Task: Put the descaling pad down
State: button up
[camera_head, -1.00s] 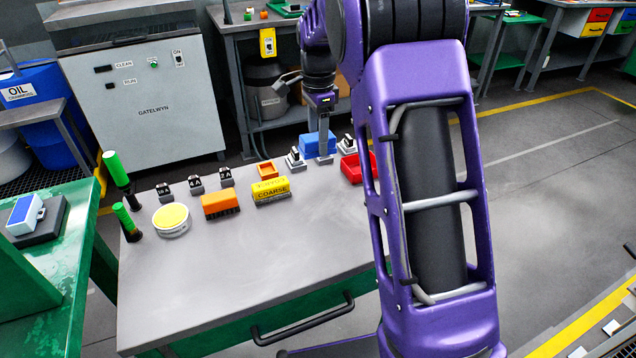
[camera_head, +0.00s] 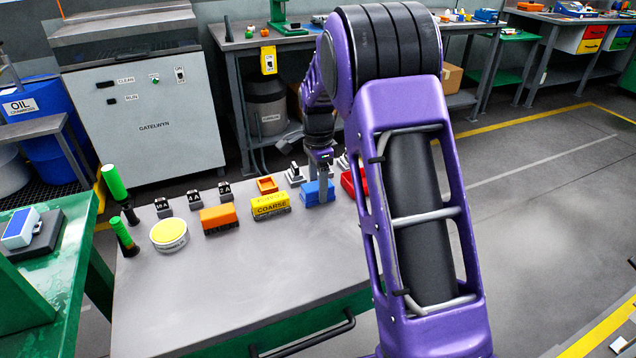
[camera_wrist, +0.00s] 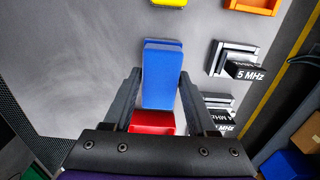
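The blue block (camera_head: 311,195), which I take for the descaling pad, is at the back of the grey bench top, left of the red tray (camera_head: 349,184). It looks to be on or just above the surface; the contact is not clear. My gripper (camera_head: 323,182) points down over it. In the wrist view the blue block (camera_wrist: 162,75) lies between the two fingers of my gripper (camera_wrist: 161,90), which appear to touch its sides. The red tray (camera_wrist: 152,122) shows just below it there.
A yellow COARSE block (camera_head: 270,207), an orange brush (camera_head: 218,218), a small orange tray (camera_head: 267,185) and a round yellow-topped tin (camera_head: 169,235) stand to the left. Small labelled blocks, such as the 5 MHz one (camera_wrist: 240,70), are close by. The front of the bench is clear.

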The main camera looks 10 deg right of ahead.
aim_at(317, 184)
jog(key=o, duration=0.4)
jog(key=shift+c, duration=0.2)
jog(key=shift+f+b, duration=0.4)
jog(key=shift+b, duration=0.15)
notch_tip(317, 184, up, 18)
jog(key=p, duration=0.4)
jog(key=shift+w, duration=0.15)
jog(key=shift+a, duration=0.1)
